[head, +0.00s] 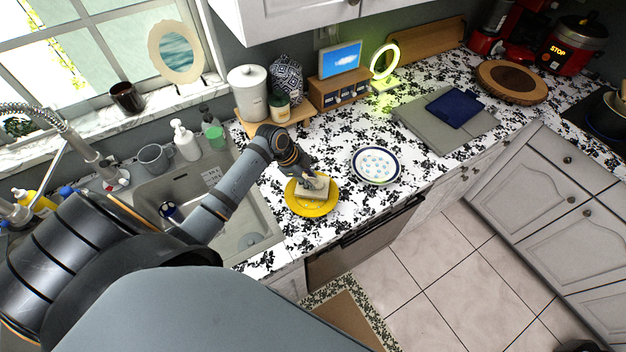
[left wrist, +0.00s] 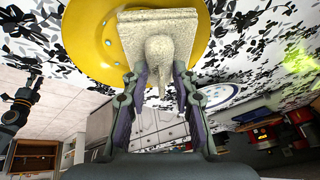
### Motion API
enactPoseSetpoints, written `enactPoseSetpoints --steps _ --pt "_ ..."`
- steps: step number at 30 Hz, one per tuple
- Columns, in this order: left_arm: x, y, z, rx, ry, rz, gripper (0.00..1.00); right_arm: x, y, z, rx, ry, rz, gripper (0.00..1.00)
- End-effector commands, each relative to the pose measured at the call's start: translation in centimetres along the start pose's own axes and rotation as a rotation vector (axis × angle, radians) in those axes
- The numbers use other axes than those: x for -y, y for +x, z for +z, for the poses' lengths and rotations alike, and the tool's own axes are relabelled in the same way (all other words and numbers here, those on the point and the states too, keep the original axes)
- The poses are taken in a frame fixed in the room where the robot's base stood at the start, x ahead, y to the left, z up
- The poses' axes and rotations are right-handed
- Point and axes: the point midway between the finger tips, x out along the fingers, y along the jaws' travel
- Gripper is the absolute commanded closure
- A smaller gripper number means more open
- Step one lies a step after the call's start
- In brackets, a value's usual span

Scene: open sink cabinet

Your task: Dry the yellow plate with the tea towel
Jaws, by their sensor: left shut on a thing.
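The yellow plate (head: 304,208) lies on the patterned counter just right of the sink; its rim also shows at the top of the left wrist view (left wrist: 88,35). My left gripper (head: 314,179) is over the plate, pointing down. It is shut on the tea towel (head: 313,190), a pale, flat, square pad with a raised lump in the middle, which shows between the fingers in the left wrist view (left wrist: 150,22). The towel is over the plate's middle and appears to touch it. A dark jointed part at the left wrist view's left edge seems to be my right arm; its jaws are unclear.
A white plate with blue spots (head: 376,165) lies right of the yellow plate. The sink (head: 255,215) is on the left. A grey board with a dark blue item (head: 454,108) lies farther right. Jars and a small screen (head: 340,60) stand behind.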

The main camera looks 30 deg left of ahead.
Motion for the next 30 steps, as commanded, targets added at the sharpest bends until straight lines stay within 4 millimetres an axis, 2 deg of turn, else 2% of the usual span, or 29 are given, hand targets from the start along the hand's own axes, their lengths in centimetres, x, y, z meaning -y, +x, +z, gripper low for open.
enactPoseSetpoints --steps 10,19,30 --pt "0.0 -0.1 0.3 0.000 -0.001 0.001 0.98 0.0 -0.1 0.0 0.000 0.000 0.000 0.60" --pt "-1.0 -0.9 1.4 0.001 -0.001 0.001 0.98 -0.1 -1.4 -0.1 0.000 0.000 0.000 0.60" --pt "-1.4 -0.9 1.3 -0.001 -0.001 0.001 0.98 -0.1 -1.7 -0.2 0.000 0.000 0.000 0.60"
